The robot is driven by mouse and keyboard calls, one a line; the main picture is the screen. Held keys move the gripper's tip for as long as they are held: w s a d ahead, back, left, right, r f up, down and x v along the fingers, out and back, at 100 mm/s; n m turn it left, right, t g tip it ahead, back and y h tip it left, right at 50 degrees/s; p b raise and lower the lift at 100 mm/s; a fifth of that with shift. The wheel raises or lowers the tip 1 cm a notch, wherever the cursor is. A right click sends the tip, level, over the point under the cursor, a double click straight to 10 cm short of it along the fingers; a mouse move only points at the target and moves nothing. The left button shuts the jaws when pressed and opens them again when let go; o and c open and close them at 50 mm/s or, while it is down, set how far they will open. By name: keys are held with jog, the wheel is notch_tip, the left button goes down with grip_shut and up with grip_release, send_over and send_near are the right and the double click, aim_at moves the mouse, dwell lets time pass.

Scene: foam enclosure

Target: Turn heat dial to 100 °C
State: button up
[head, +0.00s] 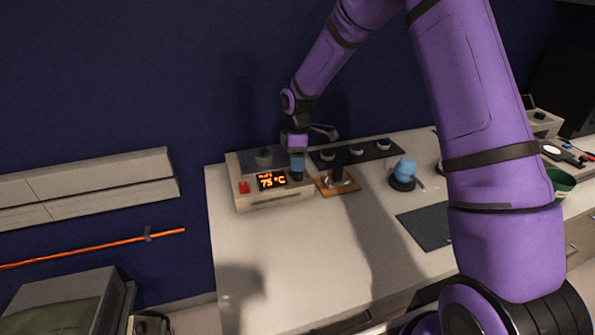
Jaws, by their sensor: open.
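The heating unit (270,201) is a pale box near the left end of the counter. Its dark display (272,180) reads 75 °C in orange, with a red switch (243,187) to its left. My gripper (297,174) points down at the right end of the unit's front, right of the display. The heat dial is not clearly visible; the gripper covers the spot right of the display. The gripper is open, and I cannot tell whether its fingers touch the dial.
A small wooden stand with a dark upright piece (337,182) is close to the right of the unit. A blue rounded object on a dark base (404,170) stands farther right. A dark strip (355,153) with several round pieces lies behind. The counter front (300,250) is clear.

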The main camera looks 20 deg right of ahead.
aim_at(298, 175)
jog(key=shift+s+f, duration=0.1)
jog(key=shift+f, duration=2.05)
jog(key=c, duration=0.9)
